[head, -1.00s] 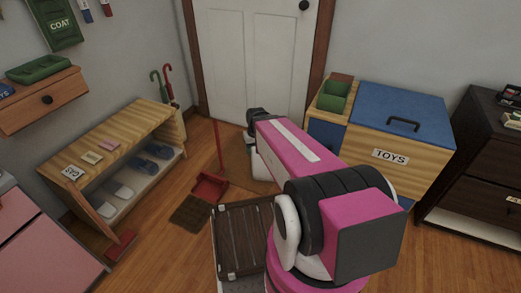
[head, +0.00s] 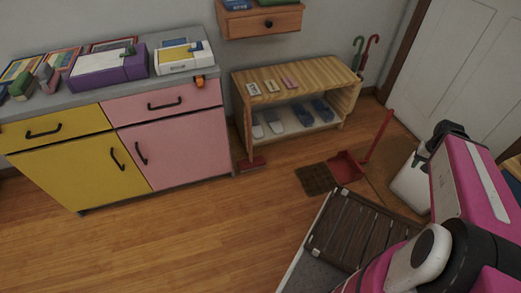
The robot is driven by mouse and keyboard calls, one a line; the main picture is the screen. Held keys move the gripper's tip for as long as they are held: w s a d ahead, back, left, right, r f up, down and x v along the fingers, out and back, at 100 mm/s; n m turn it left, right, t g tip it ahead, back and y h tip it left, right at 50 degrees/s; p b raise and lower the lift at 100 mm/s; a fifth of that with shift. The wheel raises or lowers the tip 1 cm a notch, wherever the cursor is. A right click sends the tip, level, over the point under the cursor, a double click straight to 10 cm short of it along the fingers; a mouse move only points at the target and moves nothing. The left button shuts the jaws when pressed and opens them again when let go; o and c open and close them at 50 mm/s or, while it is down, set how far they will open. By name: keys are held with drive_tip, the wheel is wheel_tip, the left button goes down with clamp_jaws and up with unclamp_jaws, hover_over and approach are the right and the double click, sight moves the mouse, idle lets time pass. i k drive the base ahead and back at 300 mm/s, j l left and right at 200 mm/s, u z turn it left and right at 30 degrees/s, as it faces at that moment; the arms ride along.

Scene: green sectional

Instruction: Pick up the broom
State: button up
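A red long-handled tool stands on the floor in the middle right of the head view; its wide red pan (head: 345,166) looks like a dustpan, with a thin red handle (head: 377,137) rising to the right. A low red piece (head: 252,165) lies on the floor at the left end of the shoe bench; it may be the broom's head, but I cannot make out a handle. My gripper (head: 410,187) shows as a white part below my pink arm at the right, apart from both. Its fingertips are hidden, so its opening cannot be seen.
The wooden shoe bench (head: 290,82) holds slippers. A yellow and pink cabinet (head: 170,150) stands to its left. A dark doormat (head: 316,179) lies beside the red pan. Umbrellas (head: 368,52) stand near the white door (head: 465,65). The floor at front left is clear.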

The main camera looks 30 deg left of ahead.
sight(258, 162)
drive_tip(key=u, duration=1.95)
drive_tip(key=i+l+z, duration=0.1)
drive_tip(key=l, duration=0.25)
drive_tip(key=i+l+z, duration=0.1)
drive_tip(key=i+l, duration=0.15)
drive_tip(key=l, duration=0.15)
